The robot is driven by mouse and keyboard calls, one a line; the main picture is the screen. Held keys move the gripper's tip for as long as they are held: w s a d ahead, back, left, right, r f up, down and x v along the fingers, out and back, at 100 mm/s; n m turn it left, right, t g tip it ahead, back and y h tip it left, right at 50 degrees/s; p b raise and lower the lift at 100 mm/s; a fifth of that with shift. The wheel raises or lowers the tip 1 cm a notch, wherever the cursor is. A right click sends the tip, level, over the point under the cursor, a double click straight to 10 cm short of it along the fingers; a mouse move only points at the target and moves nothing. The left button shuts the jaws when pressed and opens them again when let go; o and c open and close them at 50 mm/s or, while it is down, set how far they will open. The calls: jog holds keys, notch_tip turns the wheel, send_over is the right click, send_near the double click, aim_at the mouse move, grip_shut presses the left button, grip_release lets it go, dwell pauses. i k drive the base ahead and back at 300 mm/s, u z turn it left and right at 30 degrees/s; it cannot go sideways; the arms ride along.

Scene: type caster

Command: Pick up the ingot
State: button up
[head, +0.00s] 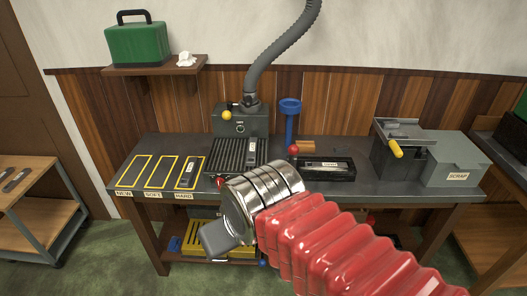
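I cannot tell for certain which piece is the ingot. A small dark bar with a pale label (188,170) lies in the yellow outline marked HARD on the workbench (210,190). Another labelled piece (223,149) is on the ribbed plate. The outlines marked NEW and SOFT look empty. Dark bars (16,179) lie on the cart at the far left. My gripper (219,239), a grey end beyond a metal cuff and red sleeve, is in front of the bench's front edge. Its fingers are not clear enough to show whether it is open, and my arm hides part of the bench.
A grey machine with a hose (241,120) stands at the bench's back. A black tray (328,170) and blue stand (289,120) are right of it. A box marked SCRAP (455,172) is at the right end. A wooden cart (40,165) stands left, apart from the bench.

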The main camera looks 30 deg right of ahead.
aim_at(251, 157)
jog(key=i, duration=0.95)
jog(key=z, duration=0.05)
